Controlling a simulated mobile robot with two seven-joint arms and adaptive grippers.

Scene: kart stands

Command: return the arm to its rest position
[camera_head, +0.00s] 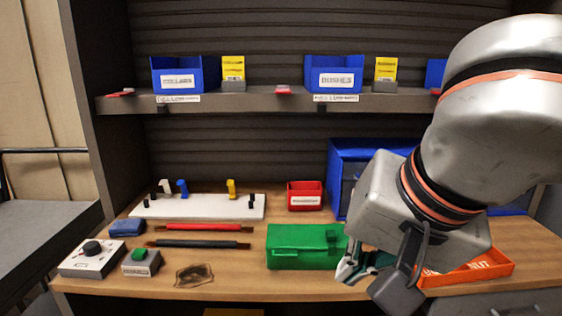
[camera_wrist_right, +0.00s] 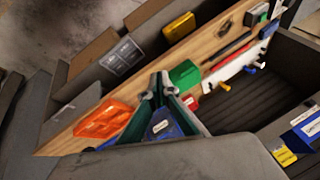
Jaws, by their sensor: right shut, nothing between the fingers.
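My right arm comes in from the right in the head view. My right gripper (camera_head: 352,271) hangs over the bench just right of the green box (camera_head: 297,247), shut and empty. In the right wrist view the fingertips (camera_wrist_right: 158,82) show close together above the bench, with the green box (camera_wrist_right: 184,75) beside them. I cannot tell whether the gripper touches the box. My left gripper is not in view.
An orange tray (camera_head: 480,270) lies partly behind my gripper. A blue bin (camera_head: 370,150) and a red bin (camera_head: 305,195) stand at the back. A white fixture board (camera_head: 200,207), rods and small devices occupy the left. Above is a shelf (camera_head: 270,103) with blue bins.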

